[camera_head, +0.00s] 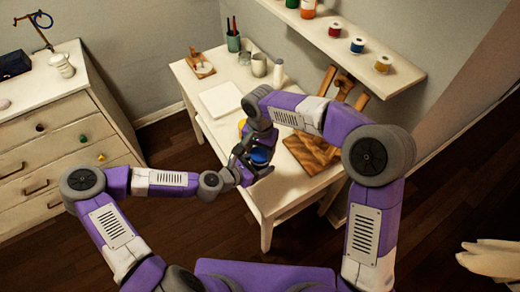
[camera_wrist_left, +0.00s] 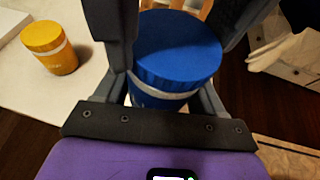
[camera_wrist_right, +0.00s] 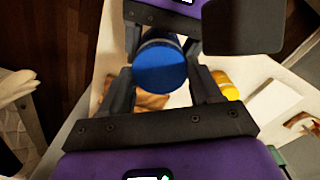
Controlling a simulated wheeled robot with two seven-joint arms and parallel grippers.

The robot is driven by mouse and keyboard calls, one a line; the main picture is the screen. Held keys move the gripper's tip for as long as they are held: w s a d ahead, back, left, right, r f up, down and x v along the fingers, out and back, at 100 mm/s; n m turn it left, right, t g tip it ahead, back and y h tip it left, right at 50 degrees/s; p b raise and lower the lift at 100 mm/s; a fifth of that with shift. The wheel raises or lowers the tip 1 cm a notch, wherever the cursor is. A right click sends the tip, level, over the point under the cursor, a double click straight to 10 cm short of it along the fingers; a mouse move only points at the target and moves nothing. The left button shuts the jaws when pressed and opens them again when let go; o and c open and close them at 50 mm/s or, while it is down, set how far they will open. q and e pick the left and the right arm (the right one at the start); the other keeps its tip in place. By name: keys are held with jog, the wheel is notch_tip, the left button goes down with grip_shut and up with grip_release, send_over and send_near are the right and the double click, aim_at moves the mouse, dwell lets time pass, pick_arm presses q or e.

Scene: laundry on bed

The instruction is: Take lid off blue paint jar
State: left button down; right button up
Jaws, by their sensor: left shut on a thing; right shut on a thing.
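The blue paint jar (camera_head: 260,157) is held between my two grippers, just off the front left edge of the white table. In the left wrist view its ridged blue lid (camera_wrist_left: 178,48) is on, above a pale band. My left gripper (camera_head: 246,166) is shut on the jar, with its fingers on either side of it (camera_wrist_left: 165,95). My right gripper (camera_head: 264,143) comes from the table side and is shut on the same jar, whose round blue end faces the right wrist view (camera_wrist_right: 160,68). The exact contact of its fingers, on lid or body, is partly hidden.
A yellow jar (camera_wrist_left: 50,47) stands on the white table (camera_head: 215,130) close by. A white pad (camera_head: 221,99), a wooden board (camera_head: 310,152), a brush cup (camera_head: 233,41) and small containers also stand there. A shelf (camera_head: 345,50) with spools hangs above. A drawer chest (camera_head: 60,135) is at left.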

jog(key=n, duration=0.4)
jog(key=o, duration=1.2)
jog(key=shift+r, duration=2.25)
jog(key=shift+c, duration=0.5)
jog(key=m, duration=0.1)
jog(key=r+m, duration=0.1)
jog(key=shift+m, duration=0.3)
notch_tip(320, 180, up, 2)
jog(key=m, duration=0.3)
jog(key=shift+r+m, duration=0.15)
jog(key=shift+m, duration=0.15)
jog(key=shift+f, duration=3.95)
